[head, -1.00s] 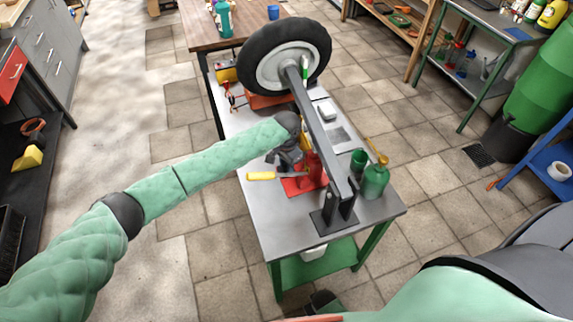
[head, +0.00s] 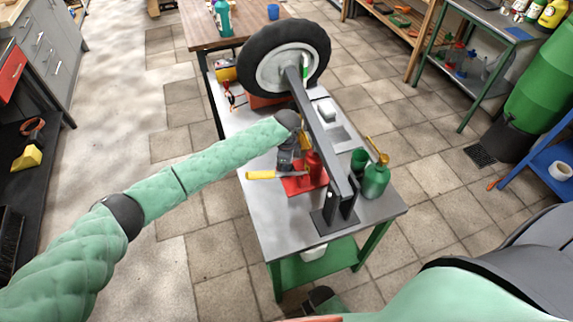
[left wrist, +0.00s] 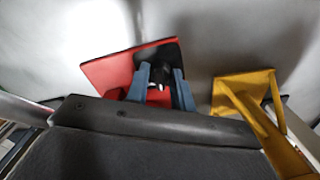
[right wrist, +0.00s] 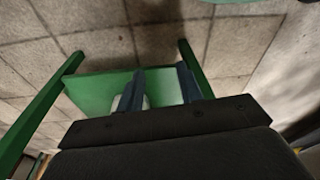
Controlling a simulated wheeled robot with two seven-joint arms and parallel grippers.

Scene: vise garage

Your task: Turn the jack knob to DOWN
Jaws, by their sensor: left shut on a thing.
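The jack's red base plate (head: 298,185) lies on the grey worktable, with a red cylinder (head: 315,165) on it and a yellow-ended handle (head: 262,175) pointing left. My left gripper (head: 286,168) reaches down over the jack. In the left wrist view its two blue fingers (left wrist: 161,88) are shut on a small dark knob (left wrist: 158,76) with white marks, beside the red plate (left wrist: 105,72). The fingers partly hide the knob, and I cannot read its setting. My right gripper (right wrist: 161,88) is open and appears empty, facing a green shelf.
A grey beam (head: 320,135) carrying a wheel (head: 285,58) slants over the table, close to the right of my left gripper. A green oil can (head: 376,180) and green cup (head: 358,160) stand right of it. A yellow stand (left wrist: 240,92) shows near the left fingers. The table's front left corner is clear.

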